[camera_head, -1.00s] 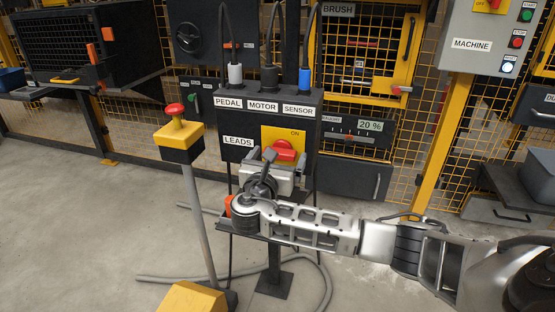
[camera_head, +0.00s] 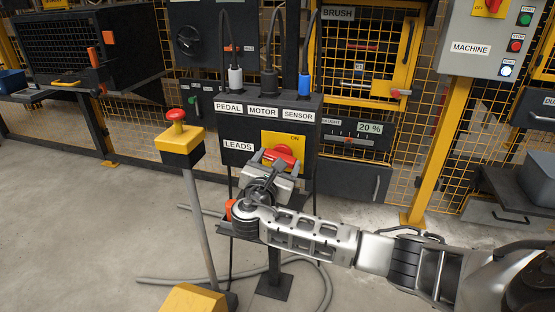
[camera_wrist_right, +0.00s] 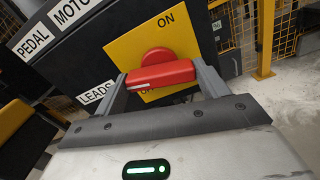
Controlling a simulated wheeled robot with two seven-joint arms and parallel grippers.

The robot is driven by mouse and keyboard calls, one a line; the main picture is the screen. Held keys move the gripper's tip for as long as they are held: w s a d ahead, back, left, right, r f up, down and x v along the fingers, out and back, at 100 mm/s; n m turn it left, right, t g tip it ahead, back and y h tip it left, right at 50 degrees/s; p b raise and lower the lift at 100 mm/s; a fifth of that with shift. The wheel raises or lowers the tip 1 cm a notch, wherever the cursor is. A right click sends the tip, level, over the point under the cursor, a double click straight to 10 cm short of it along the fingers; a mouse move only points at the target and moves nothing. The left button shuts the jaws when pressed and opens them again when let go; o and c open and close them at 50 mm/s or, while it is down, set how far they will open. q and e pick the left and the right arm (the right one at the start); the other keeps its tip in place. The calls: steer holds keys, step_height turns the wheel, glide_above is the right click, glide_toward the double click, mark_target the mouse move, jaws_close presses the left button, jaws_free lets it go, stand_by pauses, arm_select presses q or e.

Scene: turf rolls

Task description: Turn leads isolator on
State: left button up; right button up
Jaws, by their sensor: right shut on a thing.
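The leads isolator is a red rotary handle (camera_head: 284,151) on a yellow plate (camera_head: 300,138) marked ON, beside the LEADS label (camera_head: 238,146) on a dark box. My right gripper (camera_head: 279,160) reaches the handle from the front, rolled to one side. In the right wrist view the red handle (camera_wrist_right: 160,76) lies between the two fingers, and the gripper is shut on it. There the handle sits at an angle to the plate's edges. The ON mark (camera_wrist_right: 166,20) is clear; the lower marking is mostly hidden behind the handle. My left gripper is not in view.
PEDAL, MOTOR and SENSOR plugs stand on top of the box (camera_head: 270,104). The MACHINE panel (camera_head: 480,45) is at the upper right. Hoses lie on the floor.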

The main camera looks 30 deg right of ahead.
arm_select(q)
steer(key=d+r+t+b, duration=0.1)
steer(key=b, duration=0.2)
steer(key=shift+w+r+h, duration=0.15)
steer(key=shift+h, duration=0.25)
arm_select(e)
steer(key=m, duration=1.5)
steer(key=shift+f, duration=0.15)
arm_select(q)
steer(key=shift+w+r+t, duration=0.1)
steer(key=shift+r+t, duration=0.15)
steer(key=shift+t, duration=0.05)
arm_select(e)
steer(key=shift+a, duration=0.1)
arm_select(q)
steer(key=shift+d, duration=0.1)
arm_select(e)
steer(key=o, duration=1)
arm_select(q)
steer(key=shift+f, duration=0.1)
